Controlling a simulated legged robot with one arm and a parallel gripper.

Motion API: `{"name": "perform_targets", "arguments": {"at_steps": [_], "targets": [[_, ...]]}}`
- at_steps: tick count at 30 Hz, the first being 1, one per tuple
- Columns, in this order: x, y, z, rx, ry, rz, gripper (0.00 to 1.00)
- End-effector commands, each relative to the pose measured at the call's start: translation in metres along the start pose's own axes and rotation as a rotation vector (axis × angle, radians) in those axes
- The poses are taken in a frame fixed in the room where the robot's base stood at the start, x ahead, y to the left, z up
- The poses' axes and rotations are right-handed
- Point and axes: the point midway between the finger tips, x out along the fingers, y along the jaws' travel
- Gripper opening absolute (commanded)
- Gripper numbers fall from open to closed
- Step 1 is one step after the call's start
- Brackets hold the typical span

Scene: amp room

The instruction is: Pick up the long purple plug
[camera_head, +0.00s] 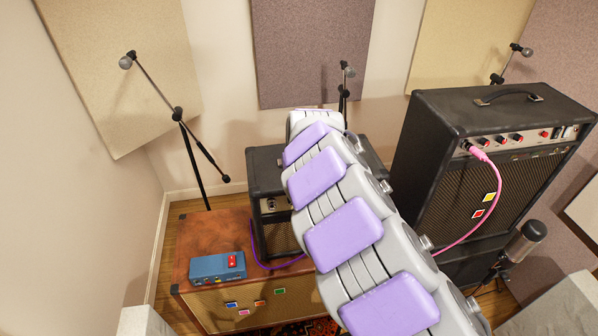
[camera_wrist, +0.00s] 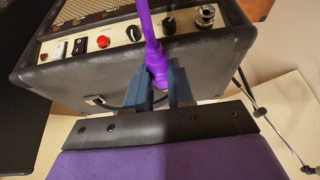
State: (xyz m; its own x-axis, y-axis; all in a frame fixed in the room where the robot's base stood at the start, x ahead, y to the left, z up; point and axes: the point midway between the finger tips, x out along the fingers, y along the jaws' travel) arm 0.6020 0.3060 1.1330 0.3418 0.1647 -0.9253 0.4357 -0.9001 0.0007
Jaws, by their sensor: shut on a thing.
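The long purple plug (camera_wrist: 151,38) runs from the top of the wrist view down between the two dark blue fingers of my gripper (camera_wrist: 159,80). The fingers are shut on its lower end, one on each side. The plug is in front of the small amp's control panel (camera_wrist: 120,38); I cannot tell whether it touches the panel. In the head view, my arm hides the gripper and plug. A purple cable (camera_head: 262,264) shows there beside the small black amp (camera_head: 265,165).
A blue pedal box (camera_head: 217,268) sits on the brown cabinet (camera_head: 208,220) under the small amp. A large black amp (camera_head: 440,160) with a pink plug (camera_head: 478,153) and cable stands right. Microphone stands (camera_head: 190,150) are at left and behind. A microphone (camera_head: 525,240) is at lower right.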

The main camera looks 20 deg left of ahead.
Motion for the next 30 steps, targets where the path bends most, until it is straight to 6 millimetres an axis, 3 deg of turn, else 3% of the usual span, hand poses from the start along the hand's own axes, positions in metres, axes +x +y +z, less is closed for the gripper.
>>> {"name": "perform_targets", "arguments": {"at_steps": [30], "targets": [[-0.041,-0.019,0.075,0.000,0.004,0.001,0.00]]}}
